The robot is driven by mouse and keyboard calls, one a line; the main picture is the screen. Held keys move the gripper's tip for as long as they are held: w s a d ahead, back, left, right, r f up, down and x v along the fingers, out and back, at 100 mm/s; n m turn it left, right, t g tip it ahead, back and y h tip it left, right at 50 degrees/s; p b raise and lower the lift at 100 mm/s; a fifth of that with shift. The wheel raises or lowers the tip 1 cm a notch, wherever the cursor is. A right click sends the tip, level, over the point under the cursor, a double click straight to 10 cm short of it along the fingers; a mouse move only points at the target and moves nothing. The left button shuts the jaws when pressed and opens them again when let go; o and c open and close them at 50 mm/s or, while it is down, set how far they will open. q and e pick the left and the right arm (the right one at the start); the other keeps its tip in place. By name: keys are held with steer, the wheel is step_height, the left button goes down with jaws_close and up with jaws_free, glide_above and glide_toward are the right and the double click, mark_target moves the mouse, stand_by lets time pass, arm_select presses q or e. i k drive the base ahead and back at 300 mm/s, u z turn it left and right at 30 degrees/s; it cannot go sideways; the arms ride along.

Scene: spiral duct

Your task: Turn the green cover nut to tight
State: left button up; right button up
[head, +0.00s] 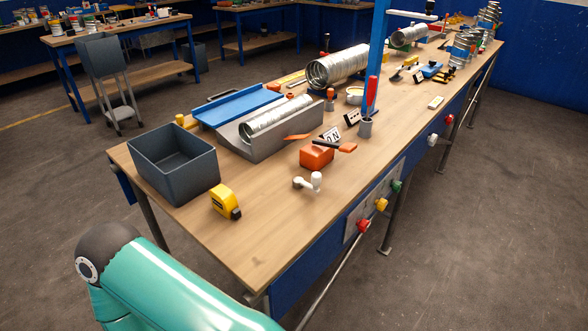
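The green cover nut (397,186) is a small round knob on a grey panel (352,222) on the blue front side of the workbench. It is the farthest of the three coloured knobs there. A yellow knob (381,204) and a red knob (363,225) sit nearer on the same panel. The nut is too small to tell how far it is turned. Neither of my grippers is in view. Only a teal arm link of mine shows at the lower left, well apart from the nut.
The workbench (240,240) holds a dark bin (172,160), a yellow tape measure (225,202), a red-orange box (316,155) and spiral ducts (338,67). Farther along its side are a white knob (432,140) and another red knob (449,119). The floor (480,240) to the right is clear.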

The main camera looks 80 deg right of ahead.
mark_target(396, 186)
steer(key=u, duration=0.3)
steer(key=k, duration=1.6)
steer(key=z, duration=1.2)
steer(key=k, duration=0.4)
steer(key=z, duration=0.5)
steer(key=i, duration=0.5)
steer(key=u, duration=0.2)
steer(key=k, duration=0.55)
steer(key=z, duration=0.2)
